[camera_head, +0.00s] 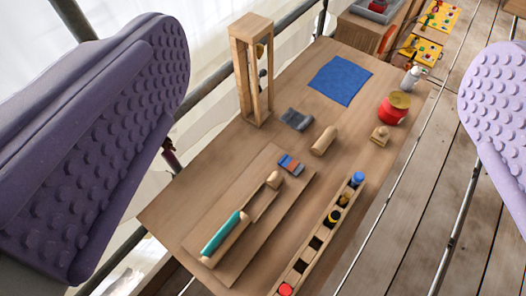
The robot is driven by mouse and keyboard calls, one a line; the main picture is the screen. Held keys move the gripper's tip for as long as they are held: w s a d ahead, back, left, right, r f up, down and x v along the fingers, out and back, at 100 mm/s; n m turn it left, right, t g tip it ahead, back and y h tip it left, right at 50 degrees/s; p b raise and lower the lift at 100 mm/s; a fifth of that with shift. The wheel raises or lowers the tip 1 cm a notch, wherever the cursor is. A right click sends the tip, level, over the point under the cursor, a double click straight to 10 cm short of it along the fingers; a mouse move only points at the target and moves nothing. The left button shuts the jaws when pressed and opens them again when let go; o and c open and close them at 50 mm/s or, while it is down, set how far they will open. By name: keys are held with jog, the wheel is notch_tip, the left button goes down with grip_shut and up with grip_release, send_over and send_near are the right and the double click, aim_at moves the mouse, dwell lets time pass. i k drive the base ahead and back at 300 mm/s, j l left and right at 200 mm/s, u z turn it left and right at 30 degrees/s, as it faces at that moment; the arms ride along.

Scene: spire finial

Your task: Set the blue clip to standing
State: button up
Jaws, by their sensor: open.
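My gripper (325,75) is open, with its purple studded pads wide apart at the left and right edges of the head view. It is empty, and the workbench shows between the pads. No blue clip is plain to see. A small blue, orange and grey piece (290,164) lies on the wooden board at the middle of the bench. A blue-topped piece (358,179) sits at the far end of the slotted wooden rack (311,255). I cannot tell whether either is the clip.
A wooden frame (241,75) stands at the back left. A blue cloth (341,80), a red pot (392,110), a spray bottle (412,78), a wooden cylinder (324,141) and a teal-handled tool (226,232) are on the bench (180,200). A metal rail runs along the right.

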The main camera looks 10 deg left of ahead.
aim_at(288, 163)
jog(key=j, duration=0.15)
jog(key=l, duration=0.3)
jog(key=l+u, duration=0.25)
jog(key=l, duration=0.3)
jog(key=k+l+u, duration=0.25)
jog(key=l, duration=0.25)
jog(key=l+u, duration=0.25)
jog(key=l, duration=0.25)
jog(key=i+l+u, duration=0.25)
jog(key=l+u, duration=0.2)
jog(key=i+l+u, duration=0.25)
jog(key=l, duration=0.15)
jog(key=l+u, duration=0.2)
jog(key=i+l+u, duration=0.3)
jog(key=i+l, duration=0.15)
jog(key=i, duration=0.1)
